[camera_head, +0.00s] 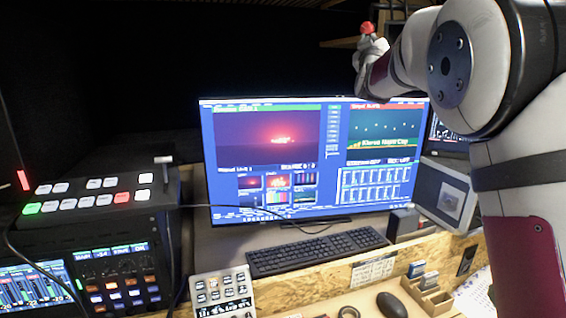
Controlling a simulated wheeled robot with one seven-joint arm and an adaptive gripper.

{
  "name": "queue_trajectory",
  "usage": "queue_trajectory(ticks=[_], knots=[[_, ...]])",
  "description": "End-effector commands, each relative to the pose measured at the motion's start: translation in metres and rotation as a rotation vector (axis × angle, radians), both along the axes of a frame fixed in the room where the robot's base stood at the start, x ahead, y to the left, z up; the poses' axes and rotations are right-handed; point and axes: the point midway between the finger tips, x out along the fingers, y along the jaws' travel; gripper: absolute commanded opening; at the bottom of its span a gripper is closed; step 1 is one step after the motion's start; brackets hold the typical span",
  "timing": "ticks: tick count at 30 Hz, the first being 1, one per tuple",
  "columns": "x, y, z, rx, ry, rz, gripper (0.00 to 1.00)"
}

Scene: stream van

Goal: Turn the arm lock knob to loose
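My arm comes in from the right and bends at upper right. Its far end, where my gripper (369,42) seems to be, is small and points up above the monitor's top edge. A small round red thing (367,28) shows at its tip, against the dark background. It may be the arm lock knob, but I cannot tell for certain. It looks touching or very close to the gripper. The fingers are too small to make out, so I cannot tell whether they are open or shut on it. No knob marking for loose is readable.
A large lit monitor (270,165) stands behind a black keyboard (318,250). A control panel with coloured buttons (95,195) and a slider fills the left. A grey button box (222,292), a mouse (391,305) and a wooden organizer (432,298) are at the front. Upper left is dark.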

Motion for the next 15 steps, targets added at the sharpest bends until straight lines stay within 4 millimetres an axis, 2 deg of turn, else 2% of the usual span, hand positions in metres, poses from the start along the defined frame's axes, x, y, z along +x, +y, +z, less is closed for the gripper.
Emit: queue_trajectory(ticks=[1,15], knots=[[-0.0037,-0.009,0.0086,0.002,-0.018,-0.013,0.0],[-0.0073,-0.0145,0.0156,0.003,-0.024,-0.016,0.0]])
